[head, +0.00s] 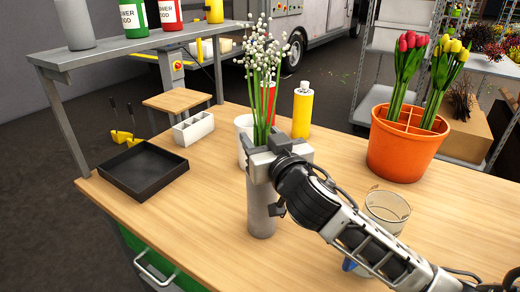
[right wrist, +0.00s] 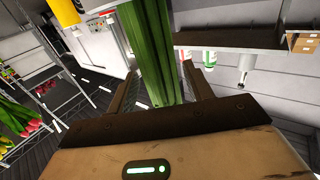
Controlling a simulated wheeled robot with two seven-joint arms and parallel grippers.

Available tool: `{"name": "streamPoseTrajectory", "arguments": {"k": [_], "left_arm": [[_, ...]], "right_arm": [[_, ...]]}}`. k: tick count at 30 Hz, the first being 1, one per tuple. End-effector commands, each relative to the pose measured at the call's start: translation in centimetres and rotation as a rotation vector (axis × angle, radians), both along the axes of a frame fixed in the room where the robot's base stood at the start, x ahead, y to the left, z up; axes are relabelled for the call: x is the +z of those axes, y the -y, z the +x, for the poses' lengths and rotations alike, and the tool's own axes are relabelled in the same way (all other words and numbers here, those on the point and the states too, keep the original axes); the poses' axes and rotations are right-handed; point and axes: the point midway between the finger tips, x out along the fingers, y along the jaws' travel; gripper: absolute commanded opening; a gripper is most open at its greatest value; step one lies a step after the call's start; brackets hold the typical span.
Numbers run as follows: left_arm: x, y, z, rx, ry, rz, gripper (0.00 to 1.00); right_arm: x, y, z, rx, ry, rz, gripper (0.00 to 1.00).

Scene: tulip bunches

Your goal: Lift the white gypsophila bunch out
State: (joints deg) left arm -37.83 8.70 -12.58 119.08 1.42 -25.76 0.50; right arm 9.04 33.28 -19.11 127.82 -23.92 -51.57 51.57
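The white gypsophila bunch (head: 262,52) stands upright near the middle of the table, its green stems running down behind my right gripper (head: 268,158). A grey cylindrical vase (head: 262,212) stands directly below the gripper; its rim is hidden, so I cannot see the stems enter it. In the right wrist view the green stems (right wrist: 150,45) pass between the two fingers of the same gripper (right wrist: 160,85). Gaps show between stems and fingers, so it looks open around them. My left gripper is not in view.
Behind the stems stand a white cup (head: 242,128), a red container (head: 269,100) and a yellow bottle (head: 302,110). An orange pot (head: 400,155) with tulips is at the right, near a glass jar (head: 388,208). A black tray (head: 145,172) lies left; the front-left tabletop is clear.

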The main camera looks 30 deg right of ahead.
Motion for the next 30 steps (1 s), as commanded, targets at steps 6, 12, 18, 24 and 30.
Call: {"name": "streamPoseTrajectory", "arguments": {"k": [6,12,18,24,30], "left_arm": [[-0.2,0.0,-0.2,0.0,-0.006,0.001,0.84],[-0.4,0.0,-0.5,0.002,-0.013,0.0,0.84],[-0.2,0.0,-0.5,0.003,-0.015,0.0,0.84],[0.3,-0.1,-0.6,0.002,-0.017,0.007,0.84],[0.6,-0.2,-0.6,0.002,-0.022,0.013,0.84]], "right_arm": [[0.0,0.0,0.0,0.0,0.001,0.0,0.09],[0.1,0.0,0.0,0.0,0.001,0.0,0.09],[1.2,0.0,0.0,-0.001,0.003,0.003,0.09],[4.5,0.0,0.0,0.0,0.008,0.002,0.09],[9.6,-0.1,-0.1,0.003,0.011,0.003,0.09]]}}
